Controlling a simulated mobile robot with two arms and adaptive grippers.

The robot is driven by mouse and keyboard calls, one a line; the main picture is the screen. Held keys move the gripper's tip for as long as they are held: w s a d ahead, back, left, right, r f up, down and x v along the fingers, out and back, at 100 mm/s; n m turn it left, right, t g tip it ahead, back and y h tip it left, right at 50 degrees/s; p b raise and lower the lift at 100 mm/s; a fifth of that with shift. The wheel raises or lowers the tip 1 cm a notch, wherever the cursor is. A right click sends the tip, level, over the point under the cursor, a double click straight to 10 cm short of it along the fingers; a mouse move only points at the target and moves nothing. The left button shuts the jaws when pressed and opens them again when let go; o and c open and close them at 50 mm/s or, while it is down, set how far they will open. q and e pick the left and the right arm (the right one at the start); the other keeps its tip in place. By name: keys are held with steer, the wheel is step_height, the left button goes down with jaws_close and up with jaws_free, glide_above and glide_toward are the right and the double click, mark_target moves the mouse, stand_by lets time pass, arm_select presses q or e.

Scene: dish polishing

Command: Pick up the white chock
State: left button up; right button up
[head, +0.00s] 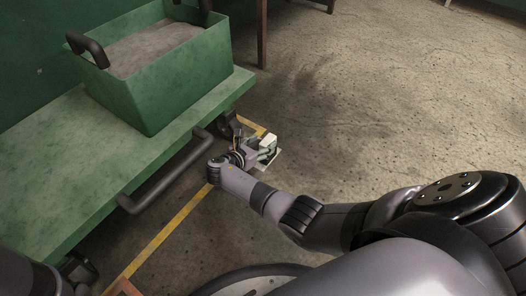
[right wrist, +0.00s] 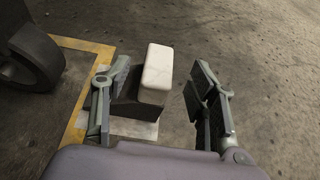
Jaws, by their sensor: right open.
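The white chock (right wrist: 157,68) is a pale block with rounded edges, resting on or against a dark wedge-like piece (right wrist: 139,108) near the floor. In the head view the white chock (head: 268,140) shows small beside the cart's wheel. My right gripper (right wrist: 161,99) is open, with one finger on each side of the chock and dark piece; there are gaps, wider on the right. In the head view my right gripper (head: 264,154) reaches down there and partly hides the dark piece. My left gripper is not in view.
A green cart (head: 75,160) with a dark handle (head: 165,175) carries a green bin (head: 185,95). A dark wheel (right wrist: 27,58) stands left of the gripper. A yellow line (head: 165,232) and a pale floor patch (right wrist: 135,128) mark the floor. Open floor lies right.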

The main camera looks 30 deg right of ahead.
mark_target(266, 141)
steer(key=d+f+b, duration=0.1)
steer(key=b, duration=0.1)
steer(key=w+d+f+b, duration=0.1)
steer(key=d+b, duration=0.1)
steer(key=shift+w+d+f, duration=0.1)
steer(key=shift+w+f, duration=0.1)
steer(key=shift+f, duration=0.15)
steer(key=shift+w+d, duration=0.1)
steer(key=shift+d, duration=0.2)
steer(key=shift+d+r, duration=0.1)
steer(key=shift+r, duration=0.05)
jaws_close()
stand_by(0.3)
steer(key=shift+w, duration=0.1)
